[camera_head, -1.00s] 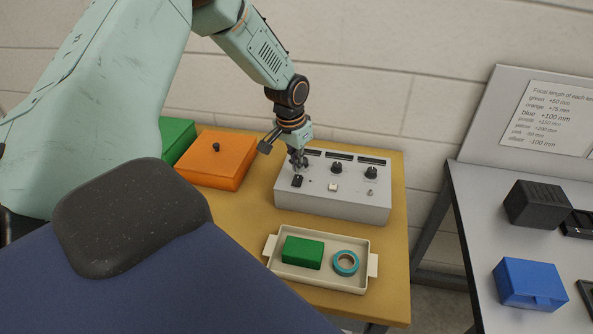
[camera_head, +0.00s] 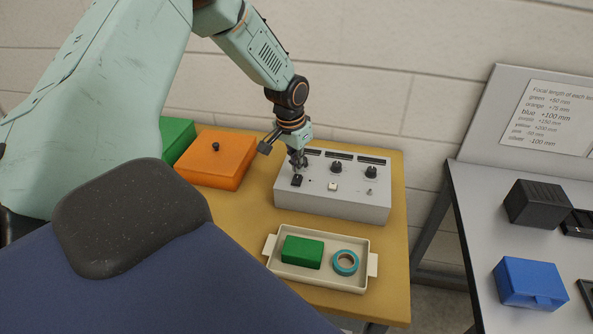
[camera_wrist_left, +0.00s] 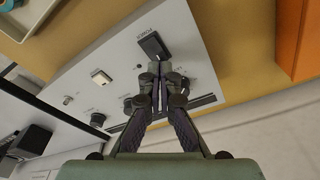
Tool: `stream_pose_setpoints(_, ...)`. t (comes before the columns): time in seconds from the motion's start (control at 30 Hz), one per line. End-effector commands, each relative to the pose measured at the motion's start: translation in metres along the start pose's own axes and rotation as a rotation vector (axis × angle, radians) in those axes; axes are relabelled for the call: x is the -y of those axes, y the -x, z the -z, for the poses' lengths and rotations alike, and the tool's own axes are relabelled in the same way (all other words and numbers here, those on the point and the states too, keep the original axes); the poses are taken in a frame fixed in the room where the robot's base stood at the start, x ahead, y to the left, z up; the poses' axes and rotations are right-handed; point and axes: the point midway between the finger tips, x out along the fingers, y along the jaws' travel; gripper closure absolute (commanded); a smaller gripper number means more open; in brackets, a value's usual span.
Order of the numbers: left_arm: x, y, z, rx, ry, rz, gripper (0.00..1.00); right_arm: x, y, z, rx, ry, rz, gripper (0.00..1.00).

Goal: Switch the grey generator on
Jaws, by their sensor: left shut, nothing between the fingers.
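The grey generator (camera_head: 330,198) is a box on the yellow-brown table, with several dark knobs and slots on its sloping top. A black power switch (camera_head: 297,181) sits at the left of its panel. It also shows in the left wrist view (camera_wrist_left: 154,46) beside the word POWER. My left gripper (camera_head: 298,163) is shut and empty, pointing down just behind the switch. In the left wrist view its fingertips (camera_wrist_left: 160,72) are together close to the switch's end; I cannot tell whether they touch it. My right gripper is not in view.
A cream tray (camera_head: 272,245) with a green block (camera_head: 302,252) and a teal tape roll (camera_head: 346,262) lies in front of the generator. An orange box (camera_head: 216,160) and a green box (camera_head: 177,139) stand left. A grey table (camera_head: 480,230) is at right.

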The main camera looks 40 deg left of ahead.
Motion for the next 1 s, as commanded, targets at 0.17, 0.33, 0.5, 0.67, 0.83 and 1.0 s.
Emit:
stream_pose_setpoints(0.17, 0.000, -0.003, 0.000, 0.000, 0.000, 0.000, 1.00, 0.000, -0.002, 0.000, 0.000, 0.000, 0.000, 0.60)
stream_pose_setpoints(0.33, 0.000, -0.005, -0.001, 0.000, 0.000, 0.000, 1.00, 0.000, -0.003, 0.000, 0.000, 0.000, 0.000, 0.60)
stream_pose_setpoints(0.5, 0.000, -0.007, -0.001, 0.000, 0.000, 0.000, 1.00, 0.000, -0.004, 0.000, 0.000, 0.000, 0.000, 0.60)
stream_pose_setpoints(0.67, 0.000, -0.009, -0.001, 0.000, 0.000, 0.000, 1.00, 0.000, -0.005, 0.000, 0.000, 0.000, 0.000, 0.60)
stream_pose_setpoints(0.83, 0.000, -0.011, -0.002, 0.000, 0.000, 0.000, 1.00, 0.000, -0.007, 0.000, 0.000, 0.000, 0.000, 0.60)
stream_pose_setpoints(1.0, 0.000, -0.013, -0.002, 0.000, 0.000, 0.000, 1.00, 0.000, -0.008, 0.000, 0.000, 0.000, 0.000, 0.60)
